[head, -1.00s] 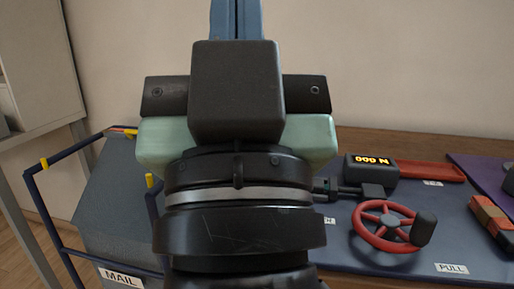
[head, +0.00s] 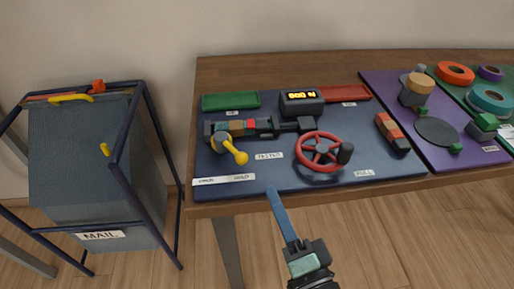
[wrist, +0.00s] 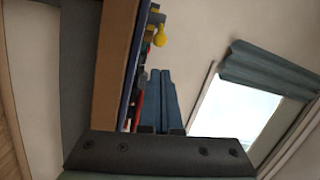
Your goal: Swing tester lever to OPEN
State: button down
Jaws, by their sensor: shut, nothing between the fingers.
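The tester (head: 235,127) lies on the blue mat, a dark bar-shaped device with coloured bands. Its lever (head: 233,150) is yellow with a ball knob, pivots on a grey hub at the left end, and points down and right toward the front. The yellow knob also shows in the wrist view (wrist: 160,38), beyond my fingertips. My gripper (head: 270,190) has long blue fingers. They are together and empty, at the table's front edge, right of and nearer than the lever, apart from it. The fingers also show in the wrist view (wrist: 160,72).
A red handwheel (head: 320,150) with a black knob stands right of the lever. A display box (head: 301,103) is behind it. Green (head: 230,101) and red (head: 345,93) trays lie at the back. A mail bin (head: 85,160) stands left of the table. Mat around the TESTER label is clear.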

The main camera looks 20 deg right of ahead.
aim_at(257, 171)
jog(key=w, duration=0.3)
jog(key=w+p, duration=0.1)
jog(key=w, duration=0.2)
jog(key=w+d, duration=0.1)
jog(key=w, duration=0.2)
jog(key=shift+w+r+p, duration=0.15)
jog(key=shift+w+p, duration=0.25)
